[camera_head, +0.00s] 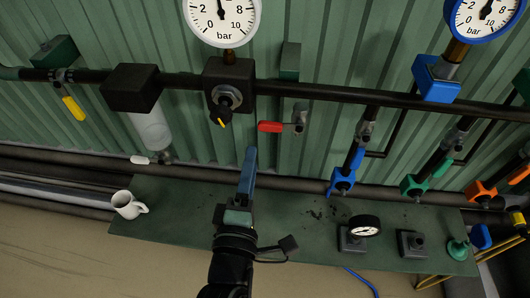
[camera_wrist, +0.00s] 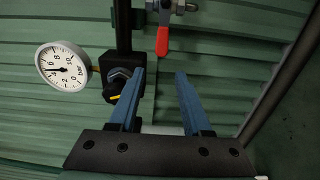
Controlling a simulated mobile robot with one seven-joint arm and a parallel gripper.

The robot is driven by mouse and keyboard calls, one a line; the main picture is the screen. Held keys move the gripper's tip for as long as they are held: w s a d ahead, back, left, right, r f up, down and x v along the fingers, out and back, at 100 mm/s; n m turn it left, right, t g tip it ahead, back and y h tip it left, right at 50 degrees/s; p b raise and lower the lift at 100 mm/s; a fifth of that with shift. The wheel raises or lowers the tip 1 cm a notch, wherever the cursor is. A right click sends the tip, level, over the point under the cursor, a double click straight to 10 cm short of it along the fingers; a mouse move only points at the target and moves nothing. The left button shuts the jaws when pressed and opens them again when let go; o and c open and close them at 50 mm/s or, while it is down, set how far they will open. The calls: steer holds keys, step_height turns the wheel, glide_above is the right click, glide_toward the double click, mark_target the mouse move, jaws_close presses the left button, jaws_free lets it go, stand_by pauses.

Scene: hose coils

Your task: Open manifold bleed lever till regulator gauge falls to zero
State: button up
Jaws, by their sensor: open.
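A red lever (camera_head: 270,126) lies horizontal on a small valve below the main pipe. In the wrist view the red lever (camera_wrist: 162,40) is beyond the fingertips, near the top. The frames do not label it as the bleed lever. The black regulator (camera_head: 229,84) has a yellow-marked knob. Its white gauge (camera_head: 222,18) has the needle pointing nearly straight up, around mid-scale; the gauge also shows in the wrist view (camera_wrist: 62,66). My gripper (camera_head: 250,152) is below and left of the red lever, apart from it. In the wrist view my gripper (camera_wrist: 160,73) is open and empty.
The main pipe (camera_head: 330,93) crosses the green wall. A yellow lever (camera_head: 74,108) and a filter bowl (camera_head: 150,130) are left. Blue (camera_head: 340,185), green and orange valves are right. A shelf (camera_head: 180,215) below holds a white mug (camera_head: 127,205) and a loose gauge (camera_head: 364,225).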

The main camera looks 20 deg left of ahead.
steer(key=x, duration=0.8)
steer(key=shift+w+a, duration=0.2)
steer(key=shift+w, duration=0.05)
steer(key=shift+w+a+f, duration=0.1)
steer(key=shift+w+f, duration=0.05)
stand_by(0.4)
jaws_close()
steer(key=w+d+f+n, duration=0.2)
steer(key=d+f+n, duration=0.6)
steer(key=n, duration=0.9)
steer(key=shift+w+f+n, duration=0.15)
steer(key=shift+f+n, duration=0.1)
steer(key=shift+n, duration=0.15)
steer(key=shift+c, duration=0.2)
jaws_free()
